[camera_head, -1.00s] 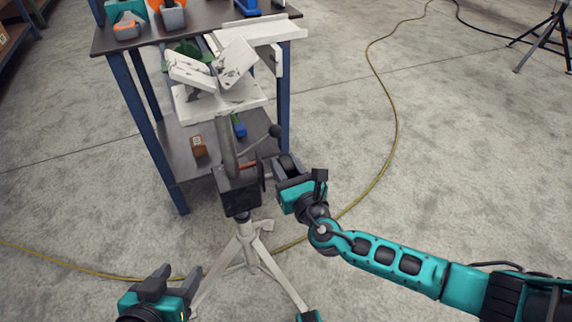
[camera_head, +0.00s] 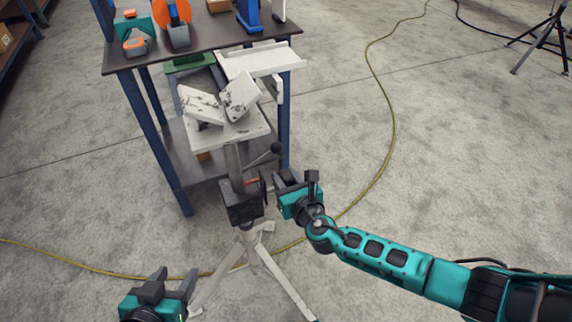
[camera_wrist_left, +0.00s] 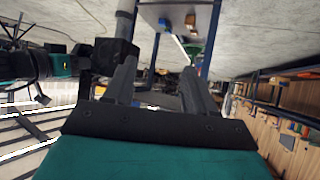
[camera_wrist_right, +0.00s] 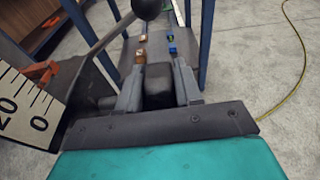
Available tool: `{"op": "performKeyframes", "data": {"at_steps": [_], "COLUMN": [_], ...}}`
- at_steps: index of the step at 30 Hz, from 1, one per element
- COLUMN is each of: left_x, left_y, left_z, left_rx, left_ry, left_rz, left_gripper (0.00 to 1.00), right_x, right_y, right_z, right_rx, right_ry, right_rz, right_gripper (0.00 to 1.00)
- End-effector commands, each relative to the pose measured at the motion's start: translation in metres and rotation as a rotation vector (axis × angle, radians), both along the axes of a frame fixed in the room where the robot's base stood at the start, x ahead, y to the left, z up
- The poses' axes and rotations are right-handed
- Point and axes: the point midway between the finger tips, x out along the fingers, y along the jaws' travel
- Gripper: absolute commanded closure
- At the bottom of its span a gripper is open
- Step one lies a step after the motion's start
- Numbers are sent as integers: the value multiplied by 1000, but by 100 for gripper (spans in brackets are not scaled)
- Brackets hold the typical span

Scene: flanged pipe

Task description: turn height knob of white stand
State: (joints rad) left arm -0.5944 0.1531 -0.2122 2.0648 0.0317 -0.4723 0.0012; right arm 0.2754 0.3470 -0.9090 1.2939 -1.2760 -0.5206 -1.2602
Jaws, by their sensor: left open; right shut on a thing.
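The white stand has a V-shaped head over a flat plate (camera_head: 232,133), a grey column (camera_head: 235,165), a black block (camera_head: 242,204) and pale tripod legs (camera_head: 285,285). My right gripper (camera_head: 279,180) is at the right side of the block. In the right wrist view it is shut on a black knob (camera_wrist_right: 158,82). The fingers hide part of the knob. My left gripper (camera_head: 176,278) is open and empty, low and left of the tripod. In the left wrist view its fingers (camera_wrist_left: 157,85) are apart, with nothing between them.
A lever with a black ball (camera_head: 275,148) sticks out from the stand above my right gripper. A blue-legged bench (camera_head: 200,38) with tools stands behind. A white scale (camera_wrist_right: 25,112) shows beside the right gripper. A yellow cable (camera_head: 388,150) crosses the open floor.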

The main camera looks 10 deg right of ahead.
Motion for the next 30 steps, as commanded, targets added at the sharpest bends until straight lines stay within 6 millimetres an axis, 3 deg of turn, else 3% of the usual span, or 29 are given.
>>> {"op": "performKeyframes", "data": {"at_steps": [1, 6, 19, 30], "left_x": [0, 0, -14, -15], "left_y": [-1, -1, 26, 27], "left_z": [26, 62, 77, 89], "left_rx": [-1, -2, 48, 50], "left_ry": [0, -1, 6, 3], "left_rz": [0, 0, 42, 44], "left_gripper": [45, 45, 45, 45], "right_x": [1, 2, 6, 6], "right_y": [0, 0, 1, 1], "right_z": [13, 11, 3, -2], "right_rx": [-7, -28, -66, -78], "right_ry": [34, 142, 333, 393], "right_rz": [-2, -2, -2, 0], "right_gripper": [96, 96, 96, 96]}}
